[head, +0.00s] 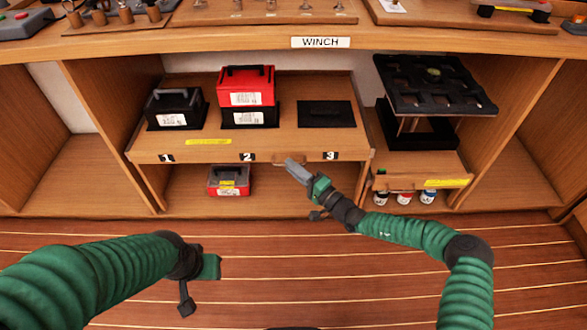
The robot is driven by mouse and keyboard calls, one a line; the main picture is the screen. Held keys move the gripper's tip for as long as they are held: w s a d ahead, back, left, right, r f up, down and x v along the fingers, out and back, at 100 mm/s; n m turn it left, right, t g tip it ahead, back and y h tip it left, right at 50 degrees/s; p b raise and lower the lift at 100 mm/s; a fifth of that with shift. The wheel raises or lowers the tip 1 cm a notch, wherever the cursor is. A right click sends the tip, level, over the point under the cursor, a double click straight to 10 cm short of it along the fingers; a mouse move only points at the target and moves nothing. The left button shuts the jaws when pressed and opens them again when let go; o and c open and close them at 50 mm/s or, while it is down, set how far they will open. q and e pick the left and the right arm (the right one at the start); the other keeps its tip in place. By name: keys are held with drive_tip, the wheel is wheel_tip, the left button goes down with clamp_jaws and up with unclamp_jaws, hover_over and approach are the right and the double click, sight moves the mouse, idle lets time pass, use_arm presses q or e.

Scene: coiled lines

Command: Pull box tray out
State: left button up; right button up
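The box tray (205,148) is a wooden shelf under the counter, with marks 1, 2 and 3 on its front edge. It carries a black box (172,110) at left, a red box (247,83) stacked on another black box (240,117), and a flat black slot (326,113) at right. A small wooden handle (283,157) sits at the front middle. My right gripper (292,165) is at this handle, its grey fingers overlapping it; whether they grip it is unclear. My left gripper (198,278) is low at left, away from the tray, its opening unclear.
A small red box (230,180) lies below the tray. At right, a second tray (416,182) holds a black rack (433,83), with several small jars below. A WINCH label (320,42) is on the counter edge. The plank floor (290,260) in front is clear.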

clamp_jaws()
drive_tip(key=shift+f, duration=0.15)
idle(0.9)
drive_tip(key=shift+s, duration=0.1)
